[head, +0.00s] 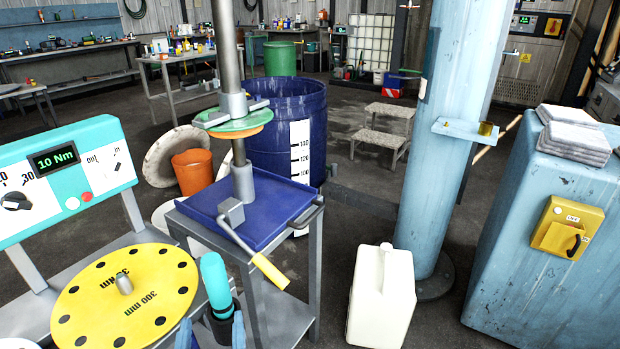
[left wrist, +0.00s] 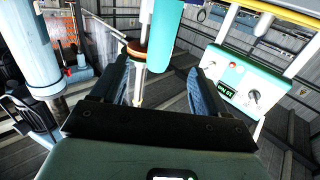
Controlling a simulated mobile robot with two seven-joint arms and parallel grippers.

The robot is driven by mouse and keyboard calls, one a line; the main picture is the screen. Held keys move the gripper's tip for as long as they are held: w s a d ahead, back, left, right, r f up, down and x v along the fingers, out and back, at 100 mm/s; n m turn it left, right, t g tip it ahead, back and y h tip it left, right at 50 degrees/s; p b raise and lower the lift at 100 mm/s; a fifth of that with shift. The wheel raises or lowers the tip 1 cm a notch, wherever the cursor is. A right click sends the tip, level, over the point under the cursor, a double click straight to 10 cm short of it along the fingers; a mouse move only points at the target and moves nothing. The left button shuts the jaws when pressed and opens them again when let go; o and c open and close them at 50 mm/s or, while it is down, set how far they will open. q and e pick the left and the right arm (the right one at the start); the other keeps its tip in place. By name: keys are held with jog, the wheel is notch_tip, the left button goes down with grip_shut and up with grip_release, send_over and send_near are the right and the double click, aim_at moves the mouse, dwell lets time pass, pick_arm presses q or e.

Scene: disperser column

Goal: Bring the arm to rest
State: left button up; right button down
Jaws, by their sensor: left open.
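My left gripper (head: 211,331) shows at the bottom edge of the head view, its two blue-grey fingertips apart. A teal handle (head: 215,280) stands upright in a dark holder just beyond and between the fingertips in that view. In the left wrist view my left gripper (left wrist: 161,82) is open, with nothing clamped between its fingers. The teal handle (left wrist: 167,25) shows there past the fingertips; I cannot tell the exact gap. My right gripper is not in view.
A yellow disc (head: 95,303) lies left of the gripper, below a teal control panel (head: 62,172). A blue-topped stand (head: 290,206) with a steel column and yellow-handled lever (head: 269,270) is close ahead. A white canister (head: 382,300) and blue column (head: 450,150) stand right.

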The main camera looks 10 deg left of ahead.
pick_arm(q)
jog(key=w+d+f+m+g+h+p, duration=0.2)
jog(key=w+d+f+g+h+p, duration=0.15)
jog(key=f+p, duration=0.45)
jog(key=s+d+f+g+h+p, duration=0.1)
jog(key=s+f+g+h+p, duration=0.1)
jog(key=f+p, duration=0.25)
jog(key=s+d+f+g+h+p, duration=0.1)
jog(key=s+f+g+h+p, duration=0.15)
jog(key=f, duration=0.35)
jog(key=s+d+f+g+h+p, duration=0.1)
jog(key=s+f+g+p, duration=0.3)
jog(key=s, duration=0.5)
jog(key=s+d+f+n+g+h+p, duration=0.1)
jog(key=s+f+g+p, duration=0.4)
jog(key=s, duration=0.5)
jog(key=shift+d+f+n+g+p, duration=0.35)
jog(key=shift+d+p, duration=0.2)
jog(key=shift+p, duration=0.7)
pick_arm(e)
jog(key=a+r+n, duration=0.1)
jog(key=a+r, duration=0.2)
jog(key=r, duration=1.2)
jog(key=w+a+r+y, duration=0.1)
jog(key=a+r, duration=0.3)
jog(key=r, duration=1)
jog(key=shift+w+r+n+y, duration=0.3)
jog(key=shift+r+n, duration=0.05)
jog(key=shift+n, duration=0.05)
